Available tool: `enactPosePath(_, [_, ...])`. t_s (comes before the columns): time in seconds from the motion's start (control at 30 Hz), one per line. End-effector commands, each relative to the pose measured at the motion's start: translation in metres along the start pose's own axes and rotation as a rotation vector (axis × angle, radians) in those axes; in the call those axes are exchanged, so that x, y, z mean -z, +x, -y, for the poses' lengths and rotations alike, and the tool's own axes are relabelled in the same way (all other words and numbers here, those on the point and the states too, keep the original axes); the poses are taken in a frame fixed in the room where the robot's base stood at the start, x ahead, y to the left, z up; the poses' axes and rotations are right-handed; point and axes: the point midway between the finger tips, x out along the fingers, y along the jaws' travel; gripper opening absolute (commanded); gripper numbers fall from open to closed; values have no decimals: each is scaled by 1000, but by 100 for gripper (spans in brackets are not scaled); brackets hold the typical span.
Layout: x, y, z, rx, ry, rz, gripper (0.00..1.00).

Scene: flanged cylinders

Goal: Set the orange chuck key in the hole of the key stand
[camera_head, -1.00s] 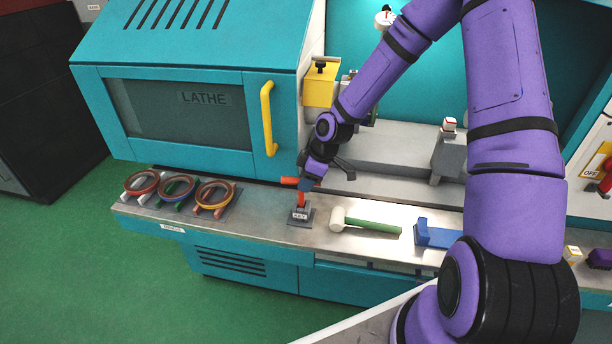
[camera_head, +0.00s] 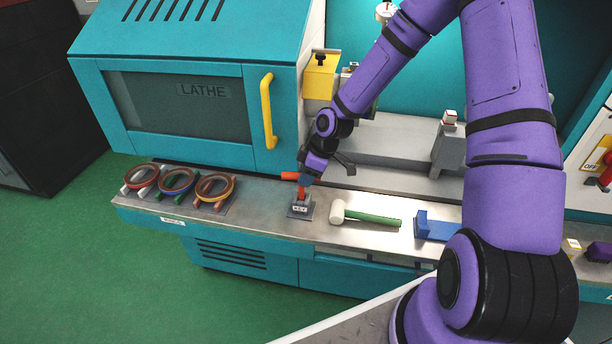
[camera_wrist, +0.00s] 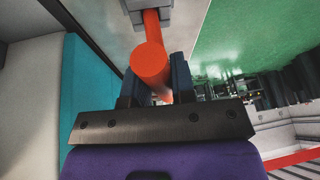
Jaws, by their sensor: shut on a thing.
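The orange chuck key (camera_head: 301,192) is upright in my gripper (camera_head: 306,181), with its crossbar pointing left. In the wrist view the round orange end of the key (camera_wrist: 150,62) shows between the two dark blue fingers of my gripper (camera_wrist: 155,84), which are shut on it. The grey key stand (camera_head: 300,211), labelled KEY, is directly under the key on the metal ledge. In the wrist view the stand (camera_wrist: 135,5) shows beyond the key at the top. The key's lower end meets the stand's top; the hole is hidden, so how deep the key sits cannot be told.
A mallet (camera_head: 368,217) with a green handle lies right of the stand, then a blue block (camera_head: 433,227). Several ringed parts (camera_head: 178,184) lie on the ledge to the left. The lathe door's yellow handle (camera_head: 267,112) is behind to the left.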

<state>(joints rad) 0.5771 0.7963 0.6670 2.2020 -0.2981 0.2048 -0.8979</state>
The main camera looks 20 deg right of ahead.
Motion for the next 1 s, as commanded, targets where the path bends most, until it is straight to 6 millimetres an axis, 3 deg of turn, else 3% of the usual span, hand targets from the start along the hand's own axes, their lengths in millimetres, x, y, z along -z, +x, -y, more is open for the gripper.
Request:
enactPosePath(0.63, [-3,9,-1,0,-1,-1,0])
enactPosePath(0.67, [-3,9,-1,0,0,-1,28])
enactPosePath(0.77, [-3,9,-1,0,0,0,51])
enactPosePath(1.0, [-4,9,-1,0,0,0,54])
